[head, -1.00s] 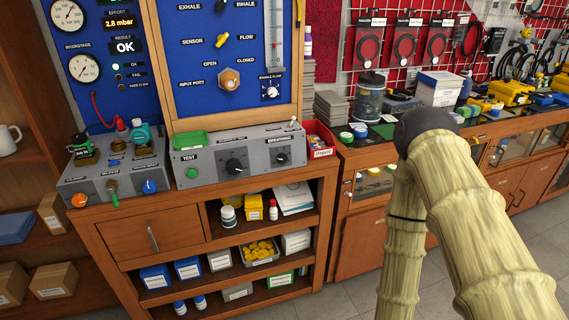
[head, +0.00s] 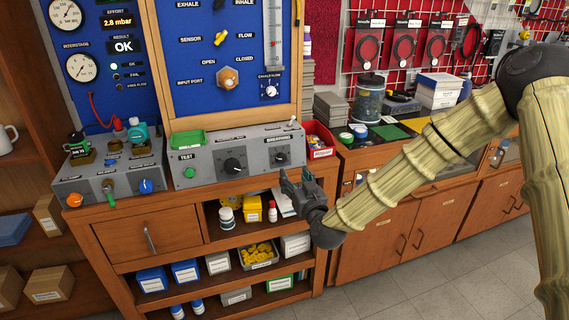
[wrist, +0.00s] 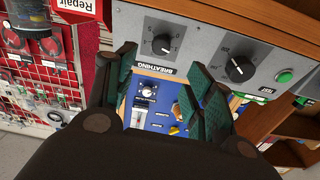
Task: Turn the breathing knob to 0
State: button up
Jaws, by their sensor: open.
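The breathing knob (head: 281,158) is a small black dial at the right end of the grey test box's front. My gripper (head: 290,179) is below and just in front of that end of the box, fingers up. In the wrist view my gripper (wrist: 162,62) has its two green-padded fingers apart, with the knob seen between and beyond their tips. It is empty and appears clear of the knob.
A larger black knob (head: 233,166) and a green TEST button (head: 190,172) are left of the breathing knob. A red bin (head: 319,140) stands right of the box. The open shelf (head: 290,222) lies below. A blue board (head: 215,60) rises behind.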

aim_at(282, 159)
jog(key=p+x, duration=0.1)
jog(key=x, duration=0.9)
jog(key=shift+f, duration=0.2)
jog(key=c, duration=1)
